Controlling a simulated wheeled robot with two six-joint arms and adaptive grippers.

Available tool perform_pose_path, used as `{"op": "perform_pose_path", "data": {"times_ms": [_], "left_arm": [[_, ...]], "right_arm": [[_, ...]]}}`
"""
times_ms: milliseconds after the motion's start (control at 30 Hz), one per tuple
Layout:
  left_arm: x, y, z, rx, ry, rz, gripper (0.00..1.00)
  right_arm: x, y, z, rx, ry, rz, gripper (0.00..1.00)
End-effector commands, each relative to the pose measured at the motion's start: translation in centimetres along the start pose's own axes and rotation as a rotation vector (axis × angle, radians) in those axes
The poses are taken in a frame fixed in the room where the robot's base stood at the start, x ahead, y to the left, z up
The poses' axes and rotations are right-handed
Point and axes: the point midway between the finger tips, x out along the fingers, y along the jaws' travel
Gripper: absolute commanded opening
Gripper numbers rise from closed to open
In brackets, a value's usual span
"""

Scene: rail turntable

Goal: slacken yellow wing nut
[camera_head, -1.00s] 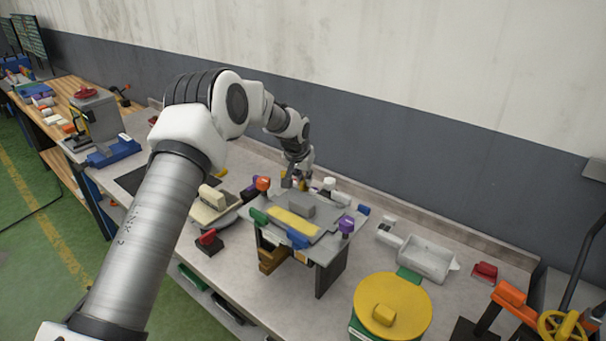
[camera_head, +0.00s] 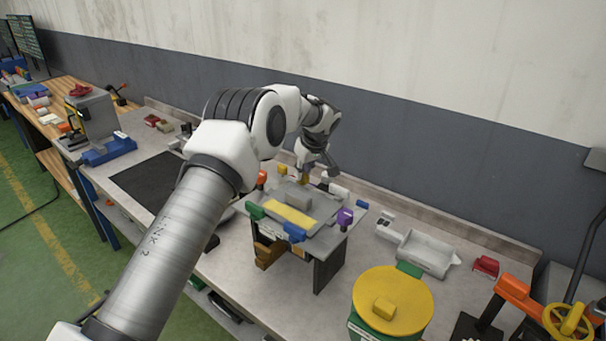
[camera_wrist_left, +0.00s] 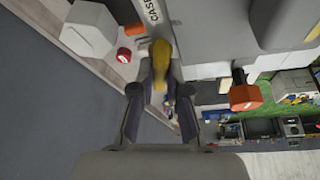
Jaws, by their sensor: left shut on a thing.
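The yellow wing nut (camera_wrist_left: 160,62) shows between the fingertips in the left wrist view, at the side of the grey fixture. In the head view only a small yellow part of the wing nut (camera_head: 305,179) shows at the fixture's far edge. My left gripper (camera_head: 318,172) reaches down there from behind, and its fingers (camera_wrist_left: 160,90) are shut on the wing nut. The grey raised fixture (camera_head: 325,212) stands on the bench with a yellow strip on top. My right gripper is not in view.
Orange (camera_head: 262,178), green (camera_head: 255,211), blue (camera_head: 294,232) and purple (camera_head: 345,217) knobs stick out around the fixture. A grey tray (camera_head: 428,254) and a yellow round lid (camera_head: 393,300) stand to the right. The wall is close behind.

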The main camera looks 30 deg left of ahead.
Motion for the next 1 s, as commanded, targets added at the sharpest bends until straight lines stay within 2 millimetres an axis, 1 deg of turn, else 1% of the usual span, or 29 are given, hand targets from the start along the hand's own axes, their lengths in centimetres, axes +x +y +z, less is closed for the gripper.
{"op": "perform_pose_path", "data": {"times_ms": [33, 200, 400, 633, 1000], "left_arm": [[0.24, -0.01, 0.13, -0.034, -0.002, -0.018, 0.0], [0.21, 0.0, 0.05, -0.15, -0.002, -0.066, 0.0], [0.26, -0.01, 0.09, -0.241, -0.003, -0.105, 0.0], [0.29, 0.0, 0.11, -0.288, -0.004, -0.124, 0.0], [0.37, -0.05, 0.15, -0.294, -0.005, -0.129, 0.0]], "right_arm": [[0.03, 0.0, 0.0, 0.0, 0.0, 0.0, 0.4], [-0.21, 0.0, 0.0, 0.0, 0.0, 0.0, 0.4], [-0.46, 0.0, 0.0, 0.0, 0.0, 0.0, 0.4], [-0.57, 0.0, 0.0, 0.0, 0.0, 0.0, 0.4], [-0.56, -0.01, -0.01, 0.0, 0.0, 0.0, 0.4]]}}
